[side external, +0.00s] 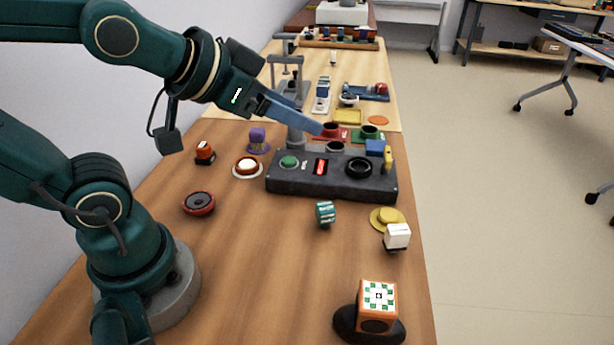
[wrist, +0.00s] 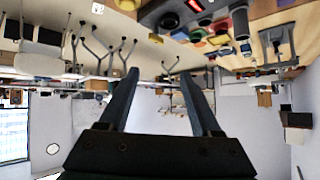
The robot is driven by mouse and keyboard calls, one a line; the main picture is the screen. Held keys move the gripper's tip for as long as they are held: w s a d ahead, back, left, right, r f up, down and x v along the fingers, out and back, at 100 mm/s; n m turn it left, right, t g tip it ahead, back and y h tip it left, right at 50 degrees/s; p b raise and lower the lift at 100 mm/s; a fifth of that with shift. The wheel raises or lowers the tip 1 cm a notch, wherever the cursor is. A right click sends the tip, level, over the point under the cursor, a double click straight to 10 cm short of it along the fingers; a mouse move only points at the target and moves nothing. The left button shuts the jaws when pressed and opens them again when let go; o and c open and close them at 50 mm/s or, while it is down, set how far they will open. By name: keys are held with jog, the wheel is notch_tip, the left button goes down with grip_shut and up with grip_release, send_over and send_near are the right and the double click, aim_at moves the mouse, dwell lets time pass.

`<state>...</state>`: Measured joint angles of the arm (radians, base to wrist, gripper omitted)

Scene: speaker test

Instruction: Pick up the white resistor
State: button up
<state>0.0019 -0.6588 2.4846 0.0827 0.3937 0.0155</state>
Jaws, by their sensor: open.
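A small white block with a dark underside (side external: 397,236) stands near the right edge of the wooden table, in front of the dark console; it is the likeliest white resistor, but its details are too small to be sure. My gripper (side external: 318,125) is held in the air above the back of the console, well behind and to the left of the white block. In the wrist view my gripper (wrist: 160,76) shows two dark fingers apart with nothing between them. That view looks upside down, across the room, and I cannot clearly make out the white block there.
A yellow disc (side external: 386,218) lies just behind the white block, and a teal cylinder (side external: 325,214) stands left of it. The dark console (side external: 330,185) spans the table's middle. An orange speaker cube (side external: 377,305) is at the front. Clear wood lies left of the teal cylinder.

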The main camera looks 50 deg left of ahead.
jog(key=w+d+r+m+t+h, duration=0.1)
jog(key=w+d+r+m+t, duration=0.15)
jog(key=w, duration=0.55)
jog(key=m+h, duration=0.3)
jog(key=h, duration=0.3)
send_over(390, 230)
jog(key=w+a, duration=0.1)
jog(key=w, duration=0.2)
notch_tip(390, 230, down, 12)
jog(key=shift+g+h, duration=0.3)
jog(key=shift+g, duration=0.45)
jog(key=s+f, duration=0.1)
jog(key=f, duration=0.2)
jog(key=s+f, duration=0.1)
jog(key=f, duration=0.1)
jog(key=s+d+f, duration=0.1)
jog(key=f, duration=0.2)
jog(key=shift+s+f, duration=0.1)
jog(key=shift+f, duration=0.2)
jog(key=shift+x, duration=2.45)
jog(key=shift+f, duration=0.1)
grip_shut()
